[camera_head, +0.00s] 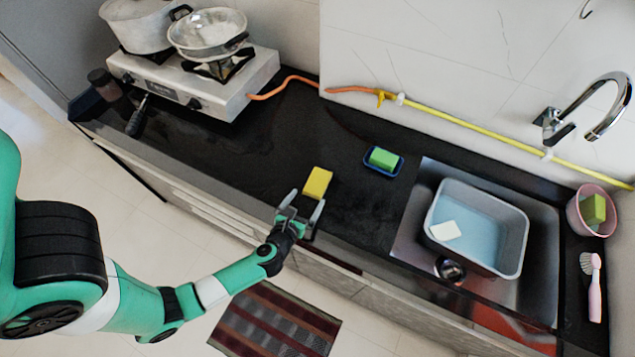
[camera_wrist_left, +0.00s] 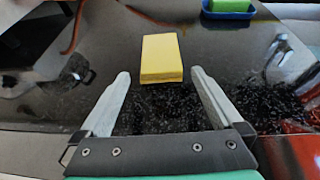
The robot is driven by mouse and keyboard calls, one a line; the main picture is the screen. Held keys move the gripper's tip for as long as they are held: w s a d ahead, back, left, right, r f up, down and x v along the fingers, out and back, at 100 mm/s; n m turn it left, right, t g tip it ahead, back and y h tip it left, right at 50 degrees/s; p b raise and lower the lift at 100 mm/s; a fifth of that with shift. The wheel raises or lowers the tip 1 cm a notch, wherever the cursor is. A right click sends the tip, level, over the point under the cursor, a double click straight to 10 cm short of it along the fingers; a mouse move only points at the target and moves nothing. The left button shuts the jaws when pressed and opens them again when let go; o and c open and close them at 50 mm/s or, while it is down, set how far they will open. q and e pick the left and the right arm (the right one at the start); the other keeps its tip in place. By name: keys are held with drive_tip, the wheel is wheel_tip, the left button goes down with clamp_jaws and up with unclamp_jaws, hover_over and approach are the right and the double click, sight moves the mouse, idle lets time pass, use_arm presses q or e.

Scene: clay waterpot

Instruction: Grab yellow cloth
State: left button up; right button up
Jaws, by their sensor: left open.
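The yellow cloth (camera_head: 317,183) is a small block-shaped piece lying flat on the black countertop, left of the sink. In the left wrist view the yellow cloth (camera_wrist_left: 162,57) lies just beyond the fingertips, centred roughly between them. My left gripper (camera_head: 302,202) is at the counter's front edge, just short of the cloth. The gripper also shows in the left wrist view (camera_wrist_left: 160,80), with its two fingers wide apart and nothing between them. My right gripper does not show.
A green sponge (camera_head: 384,158) sits in a blue dish (camera_head: 370,168) to the right of the cloth. A grey basin (camera_head: 518,250) stands in the sink at right. The stove (camera_head: 258,82) with pots is at the back left. The counter around the cloth is clear.

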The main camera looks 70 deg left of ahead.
sight(317, 181)
use_arm(q)
drive_tip(key=x, duration=0.4)
drive_tip(key=shift+w+r+b, duration=0.15)
drive_tip(key=shift+b, duration=0.15)
drive_tip(key=x, duration=0.1)
drive_tip(key=b+x, duration=0.1)
drive_tip(key=x, duration=0.3)
drive_tip(key=shift+w+a+r, duration=0.15)
drive_tip(key=shift+a+r, duration=0.05)
drive_tip(key=shift+r, duration=0.2)
drive_tip(key=c, duration=1.1)
wheel_tip(317, 181, up, 4)
drive_tip(key=p, duration=0.3)
drive_tip(key=shift+d+r, duration=0.15)
drive_tip(key=d+r+p, duration=0.1)
drive_tip(key=s+d+r+p, duration=0.1)
drive_tip(key=r, duration=0.1)
drive_tip(key=s+d+r+p, duration=0.1)
drive_tip(key=shift+d+r, duration=0.1)
drive_tip(key=shift+r, duration=0.15)
drive_tip(key=w+d+p+v, duration=0.1)
drive_tip(key=v, duration=0.9)
drive_tip(key=shift+d+r+p, duration=0.2)
drive_tip(key=shift+d+p, duration=0.15)
drive_tip(key=shift+d, duration=0.15)
